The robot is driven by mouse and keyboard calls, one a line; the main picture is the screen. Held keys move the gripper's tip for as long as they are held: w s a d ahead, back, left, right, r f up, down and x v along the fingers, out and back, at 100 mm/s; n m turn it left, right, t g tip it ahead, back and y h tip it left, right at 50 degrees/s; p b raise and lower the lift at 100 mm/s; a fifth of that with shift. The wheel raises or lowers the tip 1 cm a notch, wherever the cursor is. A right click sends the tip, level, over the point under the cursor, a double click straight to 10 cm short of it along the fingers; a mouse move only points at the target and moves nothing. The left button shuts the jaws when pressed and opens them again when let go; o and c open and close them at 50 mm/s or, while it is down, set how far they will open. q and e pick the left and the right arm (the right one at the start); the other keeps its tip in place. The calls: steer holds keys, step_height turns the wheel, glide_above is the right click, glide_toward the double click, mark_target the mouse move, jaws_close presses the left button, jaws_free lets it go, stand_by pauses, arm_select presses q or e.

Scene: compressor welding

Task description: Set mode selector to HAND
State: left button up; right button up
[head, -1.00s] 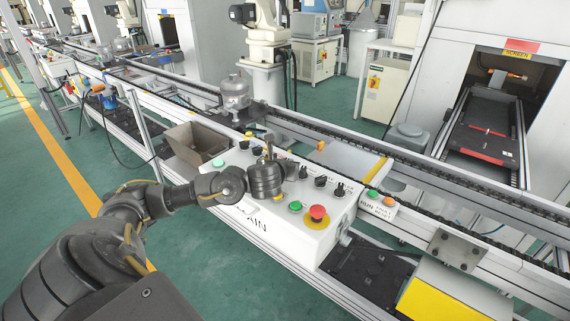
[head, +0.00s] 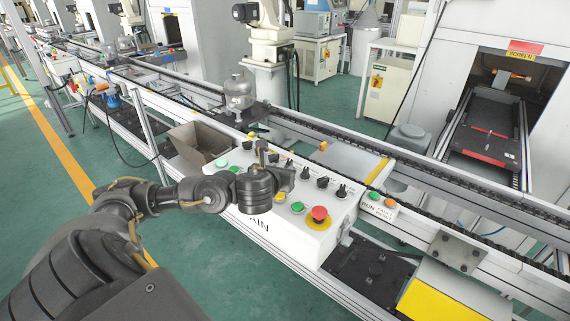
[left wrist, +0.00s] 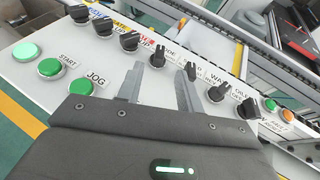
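A white control box (head: 300,235) carries a row of black selector knobs. In the left wrist view one black knob (left wrist: 158,57) stands just beyond and between my left fingertips. The label beside it reads "ODE", its first part hidden, so it appears to be the mode selector. Its exact pointer setting is too small to tell. My left gripper (left wrist: 159,72) is open with nothing between its fingers; whether a finger touches the knob cannot be told. In the head view my left gripper (head: 284,179) is over the box's top, hiding part of the panel. My right gripper is not in view.
A red emergency stop (head: 319,214) and a green button (head: 297,207) are at the box's near right. Green START (left wrist: 50,68) and JOG (left wrist: 81,87) buttons lie left of the knob. More knobs (left wrist: 218,93) stand close on the right. A conveyor (head: 350,143) runs behind.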

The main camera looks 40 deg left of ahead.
arm_select(q)
steer(key=shift+v, duration=1.45)
steer(key=shift+f, duration=0.1)
